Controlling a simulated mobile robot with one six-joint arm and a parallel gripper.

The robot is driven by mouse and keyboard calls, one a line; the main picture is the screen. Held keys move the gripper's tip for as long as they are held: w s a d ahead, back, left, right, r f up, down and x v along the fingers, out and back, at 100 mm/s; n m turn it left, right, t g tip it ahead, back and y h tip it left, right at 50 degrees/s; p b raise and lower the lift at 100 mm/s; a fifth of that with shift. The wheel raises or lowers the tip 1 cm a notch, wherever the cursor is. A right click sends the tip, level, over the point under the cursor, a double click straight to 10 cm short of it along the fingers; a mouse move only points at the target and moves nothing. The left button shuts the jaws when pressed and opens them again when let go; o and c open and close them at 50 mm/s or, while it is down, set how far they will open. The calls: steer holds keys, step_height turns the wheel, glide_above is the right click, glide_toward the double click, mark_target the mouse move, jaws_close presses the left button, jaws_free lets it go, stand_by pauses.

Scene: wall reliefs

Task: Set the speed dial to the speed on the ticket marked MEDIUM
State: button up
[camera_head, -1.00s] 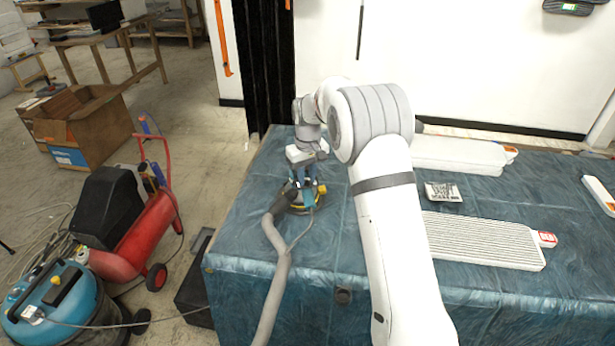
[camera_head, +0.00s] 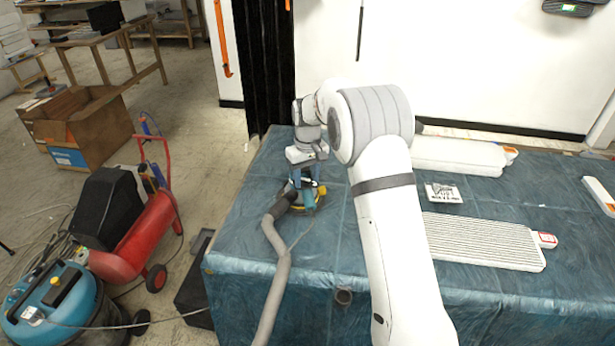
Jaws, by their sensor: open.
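A sander with a blue and yellow body (camera_head: 292,206) and a thick grey hose (camera_head: 276,235) sits near the left end of the covered table. My gripper (camera_head: 304,194) points down at the top of the sander. It is open, with its fingers close over the tool; whether they touch it I cannot tell. The speed dial cannot be made out beneath my gripper. A small white ticket (camera_head: 443,193) with dark print lies on the table to the right of my arm. Its words are too small to read.
A blue-covered table (camera_head: 240,240) bears a ribbed white panel (camera_head: 485,241) and a white slab (camera_head: 460,156) behind it. A red compressor (camera_head: 125,245), a blue vacuum (camera_head: 60,310) and a cardboard box (camera_head: 95,128) stand on the floor at left.

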mark_target(308, 180)
step_height(308, 180, up, 8)
steer(key=shift+d+f+b, duration=0.1)
steer(key=shift+f+b, duration=0.05)
steer(key=shift+b, duration=0.35)
steer(key=shift+d+r, duration=0.1)
steer(key=shift+r, duration=0.1)
steer(key=s+d+r+m+t, duration=0.1)
steer(key=s+d+r, duration=0.35)
steer(key=s, duration=0.45)
steer(key=s+d+r+m+t, duration=0.15)
steer(key=s+d+r, duration=0.3)
steer(key=s, duration=0.45)
steer(key=s+d+f+m, duration=0.1)
steer(key=s+d, duration=0.1)
steer(key=s, duration=0.8)
steer(key=s+d+f+m, duration=0.2)
steer(key=s, duration=0.7)
steer(key=shift+s+d+f, duration=0.25)
steer(key=shift+s+f, duration=0.05)
steer(key=shift+s, duration=0.05)
